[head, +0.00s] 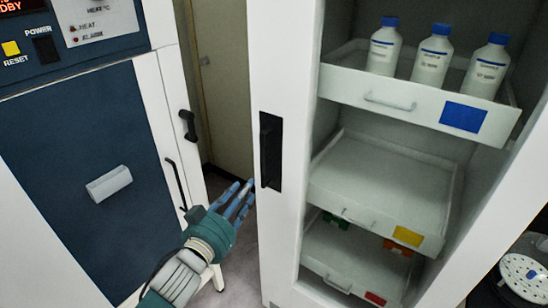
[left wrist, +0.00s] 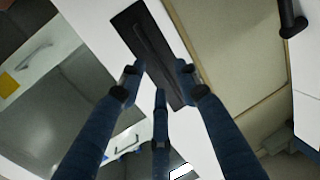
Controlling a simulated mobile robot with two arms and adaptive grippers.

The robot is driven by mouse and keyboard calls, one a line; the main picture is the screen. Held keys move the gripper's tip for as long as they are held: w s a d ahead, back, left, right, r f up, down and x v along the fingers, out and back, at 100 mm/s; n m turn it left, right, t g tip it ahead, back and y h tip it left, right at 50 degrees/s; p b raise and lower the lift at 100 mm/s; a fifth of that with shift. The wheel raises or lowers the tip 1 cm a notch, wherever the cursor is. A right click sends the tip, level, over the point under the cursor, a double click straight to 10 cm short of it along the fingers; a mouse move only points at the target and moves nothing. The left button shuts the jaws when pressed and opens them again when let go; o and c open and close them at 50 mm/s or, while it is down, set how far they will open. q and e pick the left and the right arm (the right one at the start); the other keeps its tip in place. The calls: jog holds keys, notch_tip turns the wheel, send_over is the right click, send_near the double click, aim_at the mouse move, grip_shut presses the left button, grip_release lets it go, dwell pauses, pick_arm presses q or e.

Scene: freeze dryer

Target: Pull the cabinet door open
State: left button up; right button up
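The white cabinet (head: 283,60) stands in the middle and right of the head view. A long black handle (head: 270,150) is set upright in its white left front panel; it also shows in the left wrist view (left wrist: 150,45). The shelves show beside this panel; I cannot tell whether glass covers them. My left gripper (head: 240,192) is just below and left of the handle, with its blue fingers pointing up toward it. In the left wrist view its fingers (left wrist: 160,78) are spread, with the handle beyond and between them. Contact is not clear. My right gripper is not in view.
The cabinet holds pull-out trays; the top tray (head: 350,88) carries three white bottles (head: 432,57) with blue caps. A freeze dryer with a dark blue door (head: 75,150) stands at left. A narrow floor gap separates them, with a beige door (head: 222,80) behind. A round white device (head: 525,275) is at lower right.

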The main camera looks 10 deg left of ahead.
aim_at(263, 163)
pick_arm(q)
jog(key=shift+t, duration=0.3)
jog(key=w+d+r, duration=0.1)
jog(key=w, duration=0.2)
jog(key=w+r+p, duration=0.1)
jog(key=w, duration=0.3)
jog(key=w+d+p, duration=0.1)
jog(key=w, duration=0.2)
jog(key=shift+w+d+r, duration=0.2)
jog(key=shift+d+r, duration=0.15)
jog(key=shift+r, duration=0.05)
grip_shut()
